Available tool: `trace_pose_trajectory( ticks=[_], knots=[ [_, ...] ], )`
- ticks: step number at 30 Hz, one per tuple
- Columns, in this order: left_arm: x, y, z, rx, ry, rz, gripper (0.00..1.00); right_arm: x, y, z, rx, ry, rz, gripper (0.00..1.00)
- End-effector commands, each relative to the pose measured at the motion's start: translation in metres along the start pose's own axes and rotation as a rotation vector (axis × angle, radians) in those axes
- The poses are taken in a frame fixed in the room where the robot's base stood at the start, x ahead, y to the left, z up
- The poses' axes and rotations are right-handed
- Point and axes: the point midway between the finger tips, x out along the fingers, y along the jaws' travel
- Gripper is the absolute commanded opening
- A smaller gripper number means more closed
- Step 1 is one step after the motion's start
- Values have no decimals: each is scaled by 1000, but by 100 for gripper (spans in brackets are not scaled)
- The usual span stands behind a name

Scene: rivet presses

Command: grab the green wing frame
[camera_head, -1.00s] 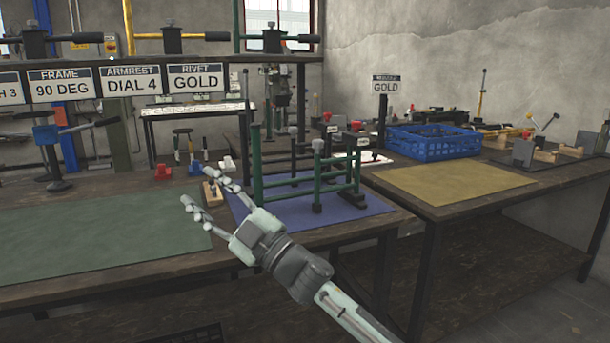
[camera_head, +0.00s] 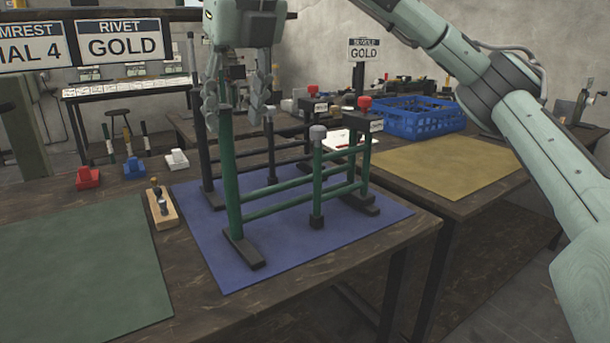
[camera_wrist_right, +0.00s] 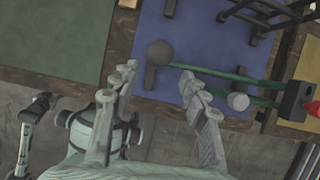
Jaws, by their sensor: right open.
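The green wing frame (camera_head: 280,195) stands upright on a blue mat (camera_head: 300,240), on dark feet. It has a tall post at left, shorter posts at right and green crossbars. My right gripper (camera_head: 238,115) points down at the top of the tall post, its fingers open and overlapping the post top in the head view. In the right wrist view the gripper (camera_wrist_right: 158,70) is open, with the post's round top just beyond and between the fingertips, and the frame (camera_wrist_right: 215,75) runs off to the right. I cannot tell contact. My left gripper is not clearly visible.
A dark frame (camera_head: 207,160) stands close behind the green one. A small wooden block with pegs (camera_head: 161,205) and red, blue and white tools lie left of the mat. A blue crate (camera_head: 415,118) and yellow mat (camera_head: 450,163) are at right. The green mat (camera_head: 80,265) is bare.

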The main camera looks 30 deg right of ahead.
Motion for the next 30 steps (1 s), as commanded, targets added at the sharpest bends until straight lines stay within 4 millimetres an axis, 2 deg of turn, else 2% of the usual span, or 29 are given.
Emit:
trace_pose_trajectory(
  ticks=[8,15,23,26,30],
  knots=[
    [-1,0,-2,0,7,1,40,34,3,2,-3,4,1,45],
    [15,1,5,1,-12,5,40,66,5,4,-3,4,3,45],
    [13,2,-2,0,1,6,40,70,6,4,-3,2,5,45],
    [13,2,-2,-1,2,8,40,70,6,4,-4,2,5,36],
    [13,4,-2,-3,1,10,40,70,6,4,-4,2,5,19]
  ],
)
